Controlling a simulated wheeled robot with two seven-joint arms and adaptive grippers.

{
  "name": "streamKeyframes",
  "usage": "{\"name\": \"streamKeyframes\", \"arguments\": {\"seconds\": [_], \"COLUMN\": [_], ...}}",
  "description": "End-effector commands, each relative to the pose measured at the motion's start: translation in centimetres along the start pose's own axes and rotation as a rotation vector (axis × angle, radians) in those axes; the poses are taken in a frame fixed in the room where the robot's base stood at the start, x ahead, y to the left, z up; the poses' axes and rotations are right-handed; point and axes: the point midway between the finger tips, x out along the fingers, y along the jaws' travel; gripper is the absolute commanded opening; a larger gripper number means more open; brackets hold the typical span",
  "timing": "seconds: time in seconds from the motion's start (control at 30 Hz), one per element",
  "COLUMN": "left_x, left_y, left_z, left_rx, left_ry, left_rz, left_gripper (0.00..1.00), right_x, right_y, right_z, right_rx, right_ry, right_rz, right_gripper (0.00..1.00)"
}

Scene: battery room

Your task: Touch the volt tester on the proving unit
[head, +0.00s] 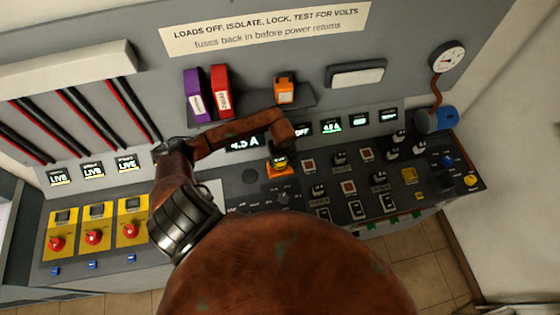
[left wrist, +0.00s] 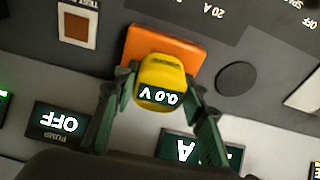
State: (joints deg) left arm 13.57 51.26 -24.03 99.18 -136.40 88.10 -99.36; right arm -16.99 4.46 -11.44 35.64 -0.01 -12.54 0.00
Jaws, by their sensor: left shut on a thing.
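The volt tester (left wrist: 161,72) is a small yellow device with a dark display reading 0.0 V. My left gripper (left wrist: 157,84) is shut on it, with one dark green finger on each side. An orange block (left wrist: 132,45) lies right behind the tester in the left wrist view. I cannot tell whether they touch. In the head view my left gripper (head: 281,152) holds the tester low over the console, at the orange block (head: 279,171). Another orange device (head: 284,89) stands on the wall shelf. No readable label shows which orange thing is the proving unit. My right gripper is not in view.
The console (head: 250,195) has several switches and labelled displays around the tester. A purple binder (head: 197,95) and a red binder (head: 221,91) stand on the shelf. Yellow isolators (head: 95,226) with red knobs are at the left. A gauge (head: 447,57) is at the right.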

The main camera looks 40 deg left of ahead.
Motion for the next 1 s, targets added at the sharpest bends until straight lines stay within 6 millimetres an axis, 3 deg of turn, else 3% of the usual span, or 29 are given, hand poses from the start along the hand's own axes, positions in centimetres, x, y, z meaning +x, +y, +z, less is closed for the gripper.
{"name": "streamKeyframes", "arguments": {"seconds": [1.0], "left_x": [0.4], "left_y": [0.03], "left_z": [0.1], "left_rx": [0.0], "left_ry": [-0.001], "left_rz": [0.0], "left_gripper": [0.19], "right_x": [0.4], "right_y": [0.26], "right_z": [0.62], "right_rx": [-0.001], "right_ry": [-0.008], "right_rz": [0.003], "right_gripper": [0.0]}}
